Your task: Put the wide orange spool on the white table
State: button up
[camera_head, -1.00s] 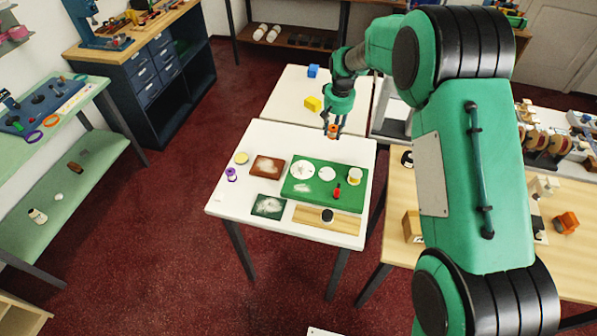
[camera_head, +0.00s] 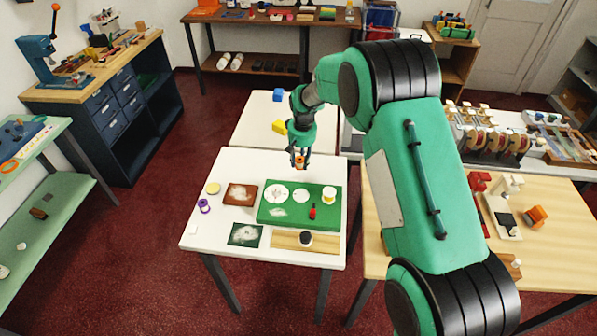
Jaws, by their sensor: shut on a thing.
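My gripper (camera_head: 299,163) is shut on a small orange spool (camera_head: 299,159), partly hidden by the fingers. It points down over the back part of the nearer white table (camera_head: 200,232), behind the green mat (camera_head: 330,216). I cannot tell whether the spool touches the tabletop. The table also bears a purple spool (camera_head: 204,206), a yellow disc (camera_head: 213,188), a brown tray (camera_head: 240,194), a dark green sheet (camera_head: 245,235) and a wooden board (camera_head: 285,240) with a black-and-white round thing. Several white pieces and a red item lie on the mat.
A wooden table (camera_head: 480,250) on the right holds an orange object (camera_head: 536,215) and trays. A dark blue cabinet (camera_head: 150,120) stands left. Red floor is open at front left.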

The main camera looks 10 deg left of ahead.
aim_at(300, 168)
jog(key=shift+f, duration=0.4)
jog(key=shift+f+b, duration=0.35)
jog(key=shift+f, duration=1.5)
jog(key=shift+f, duration=0.1)
jog(key=o, duration=1)
jog(key=r, duration=0.4)
jog(key=r+p, duration=0.1)
jog(key=r, duration=0.3)
jog(key=s+r+p, duration=0.1)
jog(key=r, duration=0.3)
jog(key=shift+d+r, duration=0.1)
jog(key=shift+d, duration=0.2)
